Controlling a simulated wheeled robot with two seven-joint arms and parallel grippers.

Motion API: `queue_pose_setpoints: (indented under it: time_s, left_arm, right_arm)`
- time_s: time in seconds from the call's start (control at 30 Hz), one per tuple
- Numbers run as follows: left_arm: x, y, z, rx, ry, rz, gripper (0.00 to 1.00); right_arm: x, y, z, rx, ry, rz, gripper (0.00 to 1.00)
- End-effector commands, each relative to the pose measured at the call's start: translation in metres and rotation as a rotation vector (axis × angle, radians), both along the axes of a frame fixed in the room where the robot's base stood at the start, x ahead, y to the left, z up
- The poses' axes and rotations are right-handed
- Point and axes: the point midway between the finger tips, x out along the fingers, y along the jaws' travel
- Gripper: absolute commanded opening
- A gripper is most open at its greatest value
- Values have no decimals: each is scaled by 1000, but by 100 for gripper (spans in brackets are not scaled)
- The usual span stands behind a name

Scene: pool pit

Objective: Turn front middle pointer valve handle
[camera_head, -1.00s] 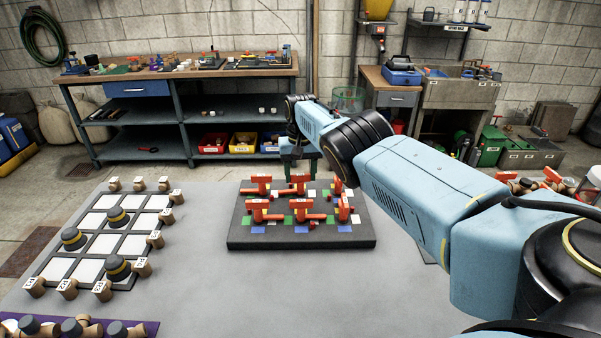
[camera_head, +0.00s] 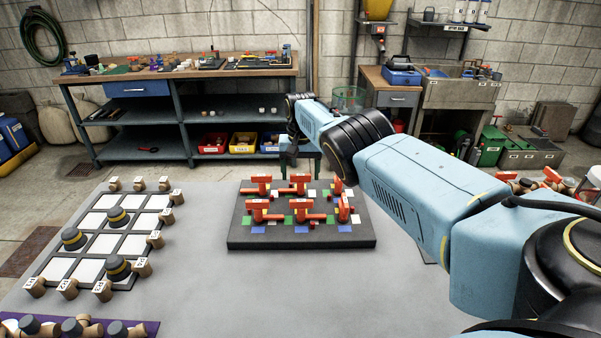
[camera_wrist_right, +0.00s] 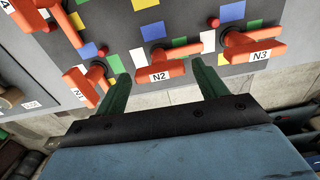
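A dark board (camera_head: 300,240) carries two rows of red pointer valve handles with coloured squares. In the head view, one middle handle (camera_head: 303,206) is in the near row and another (camera_head: 299,180) in the far row. My right gripper (camera_head: 290,161) is beyond the board's far edge, partly hidden by the wrist. In the right wrist view its two green fingers (camera_wrist_right: 158,76) are apart and empty. Handle N2 (camera_wrist_right: 162,72) lies just past the fingertips, between their lines. N1 (camera_wrist_right: 82,86) and N3 (camera_wrist_right: 252,50) flank it. Which row the task calls front is unclear. My left gripper is out of view.
A white-squared grid (camera_head: 70,244) with dark round pieces and labelled wooden pieces lies left of the board. A purple mat (camera_head: 148,326) is at the near left. A workbench (camera_head: 190,71) stands behind. The table in front of the board is clear.

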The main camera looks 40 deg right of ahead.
Motion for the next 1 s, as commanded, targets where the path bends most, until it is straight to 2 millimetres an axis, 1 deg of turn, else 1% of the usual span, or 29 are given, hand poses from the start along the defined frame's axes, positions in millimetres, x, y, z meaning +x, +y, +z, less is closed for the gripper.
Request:
queue_pose_setpoints:
  time_s: [0.3,0.47,0.57,0.8,0.9,1.0]
  left_arm:
    - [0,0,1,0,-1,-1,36]
    - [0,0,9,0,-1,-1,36]
    - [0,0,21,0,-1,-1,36]
    - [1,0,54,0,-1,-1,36]
    - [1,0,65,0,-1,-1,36]
    - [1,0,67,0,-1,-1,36]
  right_arm:
    - [-1,1,-2,2,6,2,76]
    - [-1,1,7,2,6,2,76]
    - [-2,1,20,3,7,2,76]
    - [-1,1,60,2,4,2,76]
    - [-1,1,84,1,2,3,76]
    - [-1,0,102,1,2,2,76]
